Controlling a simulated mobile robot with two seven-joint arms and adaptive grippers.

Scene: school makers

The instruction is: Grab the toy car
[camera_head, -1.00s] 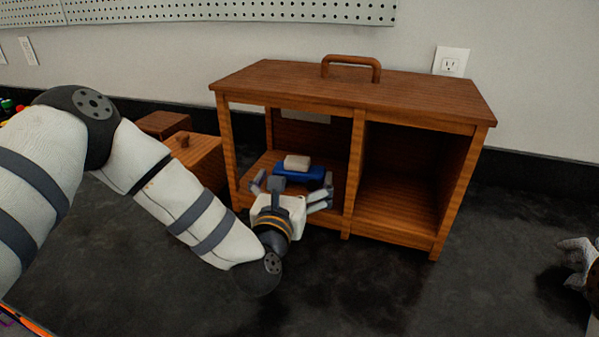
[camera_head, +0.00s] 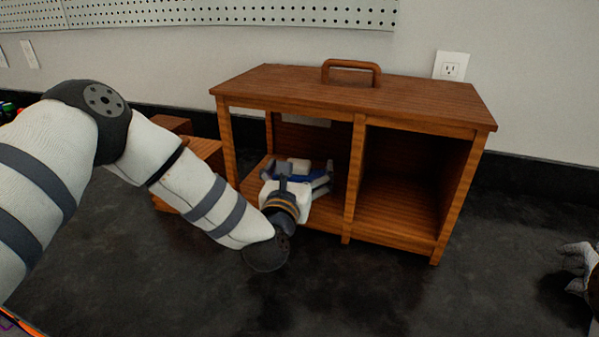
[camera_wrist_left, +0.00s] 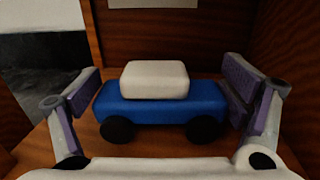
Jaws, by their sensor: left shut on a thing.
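The toy car (camera_wrist_left: 160,103) has a blue body, a white cabin block and dark wheels. It stands upright in the left compartment of the wooden cabinet (camera_head: 358,90). My left gripper (camera_head: 300,180) reaches into that compartment from the front, its fingers on either side of the car. In the left wrist view the left gripper (camera_wrist_left: 160,108) is shut on the car, with purple finger pads at its two ends. The car's white top also shows in the head view (camera_head: 299,164), its body mostly hidden behind the gripper.
The cabinet's right compartment (camera_head: 402,205) is empty. A divider (camera_head: 354,175) stands right of my gripper and a corner post (camera_head: 228,150) to its left. Wooden boxes (camera_head: 205,150) stand left of the cabinet.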

